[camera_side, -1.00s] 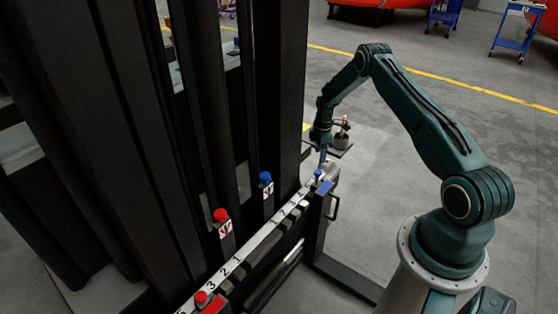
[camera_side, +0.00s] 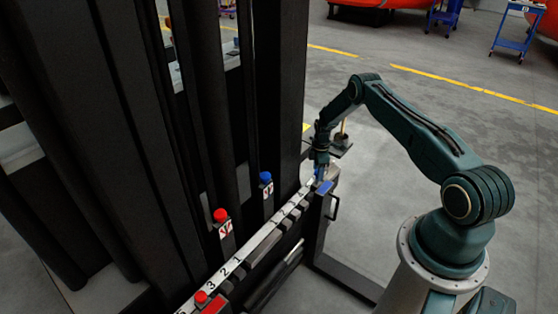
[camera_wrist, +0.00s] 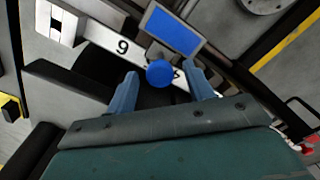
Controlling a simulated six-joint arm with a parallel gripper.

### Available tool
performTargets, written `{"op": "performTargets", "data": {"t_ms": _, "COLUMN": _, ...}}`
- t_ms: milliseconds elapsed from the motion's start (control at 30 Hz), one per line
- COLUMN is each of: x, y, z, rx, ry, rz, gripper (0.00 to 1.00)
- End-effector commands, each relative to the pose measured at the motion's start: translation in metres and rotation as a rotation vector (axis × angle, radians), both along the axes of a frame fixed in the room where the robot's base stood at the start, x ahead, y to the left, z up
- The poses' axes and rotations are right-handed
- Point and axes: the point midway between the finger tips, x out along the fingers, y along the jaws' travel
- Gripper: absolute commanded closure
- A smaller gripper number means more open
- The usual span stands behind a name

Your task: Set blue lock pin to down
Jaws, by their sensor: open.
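The blue lock pin shows in the wrist view as a round blue knob (camera_wrist: 160,73) on the numbered rail (camera_wrist: 95,35), beside a flat blue plate (camera_wrist: 173,31). My gripper (camera_wrist: 160,84) is open, with one finger on each side of the knob and a gap on both sides. In the side view my gripper (camera_side: 320,172) is low over the far right end of the rail, by the blue plate (camera_side: 325,187), and hides the knob there. Whether the pin is up or down cannot be told.
A blue button (camera_side: 265,178) and a red button (camera_side: 221,215) stand on posts left of the rail. A red knob (camera_side: 201,297) and red plate are at the rail's near end. Tall black columns rise at the left. Open floor lies right of the rail.

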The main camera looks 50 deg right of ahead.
Motion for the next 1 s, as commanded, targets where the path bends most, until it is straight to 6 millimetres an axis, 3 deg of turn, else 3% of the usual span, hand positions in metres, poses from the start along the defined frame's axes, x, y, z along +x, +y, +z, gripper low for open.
{"op": "performTargets", "data": {"t_ms": 133, "x": 0.0, "y": 0.0, "z": 0.0, "rx": 0.0, "ry": 0.0, "rz": 0.0, "gripper": 0.52}}
{"op": "performTargets", "data": {"t_ms": 300, "x": 0.0, "y": 0.0, "z": 0.0, "rx": 0.0, "ry": 0.0, "rz": 0.0, "gripper": 0.85}}
{"op": "performTargets", "data": {"t_ms": 400, "x": 0.0, "y": 0.0, "z": 0.0, "rx": 0.0, "ry": 0.0, "rz": 0.0, "gripper": 1.0}}
{"op": "performTargets", "data": {"t_ms": 567, "x": 0.0, "y": 0.0, "z": -0.002, "rx": 0.001, "ry": 0.001, "rz": 0.0, "gripper": 1.0}}
{"op": "performTargets", "data": {"t_ms": 1000, "x": 0.0, "y": 0.0, "z": -0.034, "rx": 0.0, "ry": 0.0, "rz": 0.0, "gripper": 1.0}}
